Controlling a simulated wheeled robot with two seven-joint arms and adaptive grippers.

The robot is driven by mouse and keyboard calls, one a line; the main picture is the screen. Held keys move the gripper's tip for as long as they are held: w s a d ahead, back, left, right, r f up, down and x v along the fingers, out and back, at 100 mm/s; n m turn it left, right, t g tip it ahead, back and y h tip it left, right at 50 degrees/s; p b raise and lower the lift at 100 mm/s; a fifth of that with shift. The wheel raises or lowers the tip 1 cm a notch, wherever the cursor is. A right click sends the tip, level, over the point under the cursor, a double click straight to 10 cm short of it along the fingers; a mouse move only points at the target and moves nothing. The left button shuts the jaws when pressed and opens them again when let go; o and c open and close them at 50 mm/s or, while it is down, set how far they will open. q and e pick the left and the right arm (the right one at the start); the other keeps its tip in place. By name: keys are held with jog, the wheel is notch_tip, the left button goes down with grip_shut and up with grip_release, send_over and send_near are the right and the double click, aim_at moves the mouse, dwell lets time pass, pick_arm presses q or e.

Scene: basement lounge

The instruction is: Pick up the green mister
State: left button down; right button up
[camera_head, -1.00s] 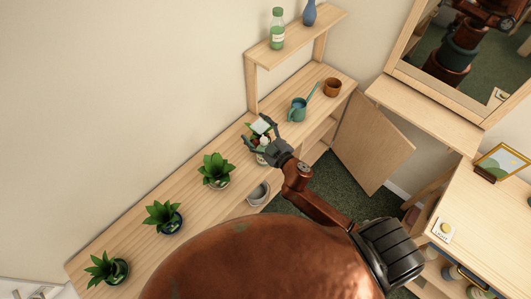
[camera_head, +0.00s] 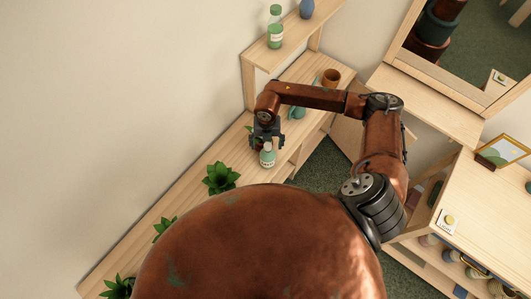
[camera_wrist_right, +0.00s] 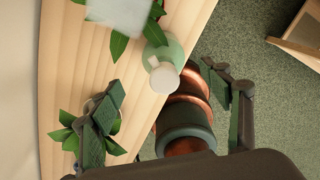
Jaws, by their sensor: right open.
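The green mister (camera_head: 267,158) is a small pale green bottle with a white top, upright on the wooden counter. It also shows in the right wrist view (camera_wrist_right: 168,52), seen from above, with its white top towards the camera. My right gripper (camera_head: 267,142) is open just above and behind the mister in the head view. In the right wrist view its two fingers (camera_wrist_right: 160,82) are spread on either side of the mister's top, with gaps on both sides. I see no hold on it. My left gripper is not in view.
A leafy plant (camera_wrist_right: 138,40) and a pale square (camera_wrist_right: 118,10) are close behind the mister. Another potted plant (camera_head: 220,179) stands on the counter (camera_head: 200,205). A teal watering can (camera_head: 299,112) and a brown pot (camera_head: 330,77) are farther back. A green bottle (camera_head: 275,30) is on the raised shelf.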

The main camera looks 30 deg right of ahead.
aim_at(268, 152)
jog(key=f, duration=0.2)
jog(key=f+p, duration=0.1)
jog(key=f, duration=0.1)
jog(key=f+p, duration=0.1)
jog(key=f, duration=0.2)
jog(key=shift+s+d, duration=0.1)
jog(key=shift+d, duration=0.15)
jog(key=shift+f, duration=0.35)
jog(key=shift+c, duration=0.3)
jog(key=shift+r, duration=0.1)
grip_shut()
